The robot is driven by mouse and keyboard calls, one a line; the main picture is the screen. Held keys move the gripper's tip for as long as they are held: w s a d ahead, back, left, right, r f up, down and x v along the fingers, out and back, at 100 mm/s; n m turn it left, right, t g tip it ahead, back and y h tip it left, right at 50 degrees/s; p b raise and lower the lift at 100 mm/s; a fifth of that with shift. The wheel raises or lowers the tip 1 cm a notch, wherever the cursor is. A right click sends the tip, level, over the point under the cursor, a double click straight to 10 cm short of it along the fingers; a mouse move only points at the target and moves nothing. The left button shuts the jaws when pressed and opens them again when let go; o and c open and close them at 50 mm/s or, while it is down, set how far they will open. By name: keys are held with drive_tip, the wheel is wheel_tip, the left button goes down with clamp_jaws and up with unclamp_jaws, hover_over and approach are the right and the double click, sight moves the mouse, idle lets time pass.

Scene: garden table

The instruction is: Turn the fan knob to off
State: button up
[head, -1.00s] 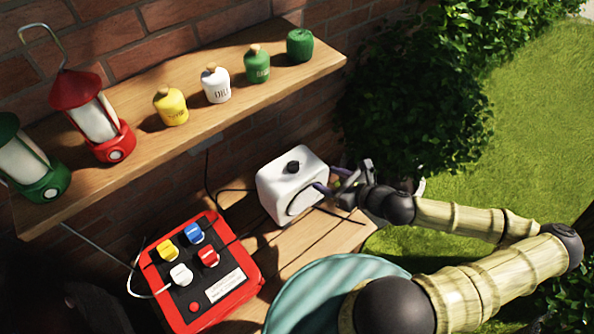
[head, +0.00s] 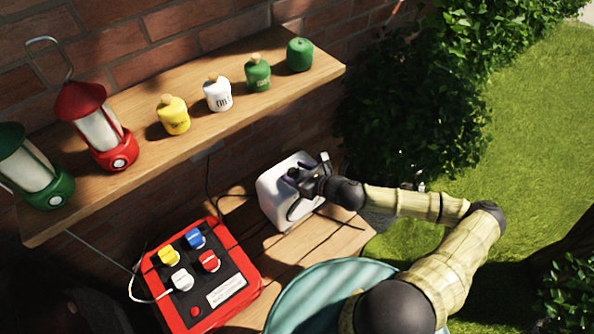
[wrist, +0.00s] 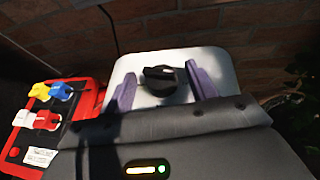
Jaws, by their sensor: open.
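A white box-shaped fan (head: 272,203) stands on the wooden table under the shelf. Its black knob (wrist: 160,80) is on the top face in the wrist view, with a pale mark toward its right side. My gripper (wrist: 163,88) is open, its two purple fingers on either side of the knob with a gap at each side. In the head view my gripper (head: 292,180) is over the fan's top and hides the knob. I cannot tell how far the fingertips are above the top face.
A red panel (head: 246,268) with coloured plugs and cables lies left of the fan. A round teal tabletop (head: 300,292) is in front. The shelf (head: 222,125) above holds lanterns and several small canisters. A brick wall stands behind.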

drive_tip(key=c, duration=1)
